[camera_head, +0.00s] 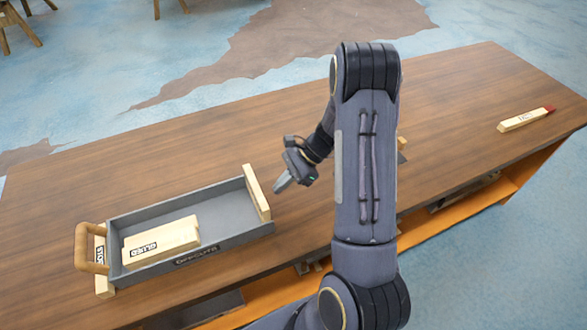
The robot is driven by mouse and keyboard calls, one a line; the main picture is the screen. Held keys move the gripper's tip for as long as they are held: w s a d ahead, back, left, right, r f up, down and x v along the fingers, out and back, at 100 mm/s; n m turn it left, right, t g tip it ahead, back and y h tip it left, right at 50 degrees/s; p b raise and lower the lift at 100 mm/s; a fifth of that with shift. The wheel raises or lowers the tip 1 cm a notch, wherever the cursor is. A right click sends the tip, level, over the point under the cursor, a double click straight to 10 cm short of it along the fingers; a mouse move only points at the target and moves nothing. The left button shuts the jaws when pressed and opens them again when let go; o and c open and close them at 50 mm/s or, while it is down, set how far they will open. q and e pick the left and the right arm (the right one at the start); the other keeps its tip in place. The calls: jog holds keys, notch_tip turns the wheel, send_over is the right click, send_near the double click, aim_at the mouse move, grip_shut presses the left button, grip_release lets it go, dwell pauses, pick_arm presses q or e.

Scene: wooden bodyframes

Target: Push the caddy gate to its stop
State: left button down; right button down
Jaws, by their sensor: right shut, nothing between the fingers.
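The grey caddy (190,250) sits on the wooden table at the left, with a dark label on its front wall and a wooden handle (88,247) at its left end. A pale wooden board, which looks like the gate (257,192), stands at the caddy's right end and rises above the rim. My right gripper (281,187) is shut and empty, just to the right of the gate, with a small gap seen between them. Whether the gate is at its stop cannot be told. My left gripper is not in view.
Pale labelled wooden blocks (160,240) lie in the caddy. Another labelled block (102,268) is at its left end under the handle. A red-tipped wooden piece (526,119) lies far right. The table (190,145) behind the caddy is clear. My right arm hides part of the table.

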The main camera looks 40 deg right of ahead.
aim_at(257, 197)
jog(key=a, duration=0.3)
jog(key=shift+w+a+r+p, duration=0.1)
jog(key=shift+w+r+p, duration=0.1)
jog(key=shift+w+p, duration=0.15)
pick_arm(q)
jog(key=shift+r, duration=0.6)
